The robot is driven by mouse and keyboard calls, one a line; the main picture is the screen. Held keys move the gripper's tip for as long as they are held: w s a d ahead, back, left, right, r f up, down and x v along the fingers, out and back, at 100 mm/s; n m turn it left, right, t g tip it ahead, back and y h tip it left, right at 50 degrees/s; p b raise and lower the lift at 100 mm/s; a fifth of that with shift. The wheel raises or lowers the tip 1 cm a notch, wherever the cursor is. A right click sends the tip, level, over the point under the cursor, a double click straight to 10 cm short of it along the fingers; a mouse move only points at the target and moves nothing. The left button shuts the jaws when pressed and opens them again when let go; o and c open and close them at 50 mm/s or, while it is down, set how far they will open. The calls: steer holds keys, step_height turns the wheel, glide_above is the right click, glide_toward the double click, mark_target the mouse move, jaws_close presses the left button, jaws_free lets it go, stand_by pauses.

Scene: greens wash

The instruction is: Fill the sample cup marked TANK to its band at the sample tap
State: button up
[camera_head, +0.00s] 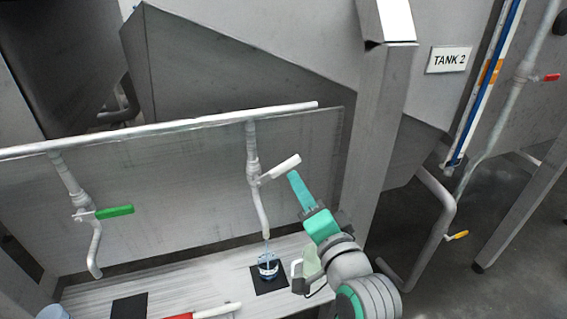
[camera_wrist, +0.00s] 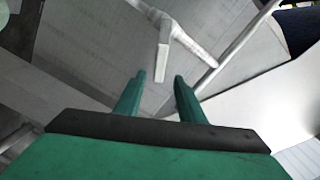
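A clear sample cup (camera_head: 267,267) stands upright on a black square pad (camera_head: 273,286) under the white-handled tap (camera_head: 252,170). A thin bluish stream runs from the tap's spout into the cup, and bluish water shows inside. The cup's marking and band are too small to make out. The tap's white lever (camera_head: 282,170) points right and slightly up. My gripper (camera_head: 295,178) is right beside the lever's end in the head view. In the wrist view my gripper (camera_wrist: 159,80) has its two green fingers apart with nothing between them, and the white lever (camera_wrist: 161,63) lies just beyond their tips.
A second tap with a green lever (camera_head: 113,212) stands at left above another black pad (camera_head: 130,306). A pale round container (camera_head: 52,312) is cut off at the bottom left.

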mark_target(288, 167)
steer(key=x, duration=0.8)
steer(key=shift+w, duration=0.15)
steer(key=shift+w+a, duration=0.25)
steer(key=shift+w, duration=0.4)
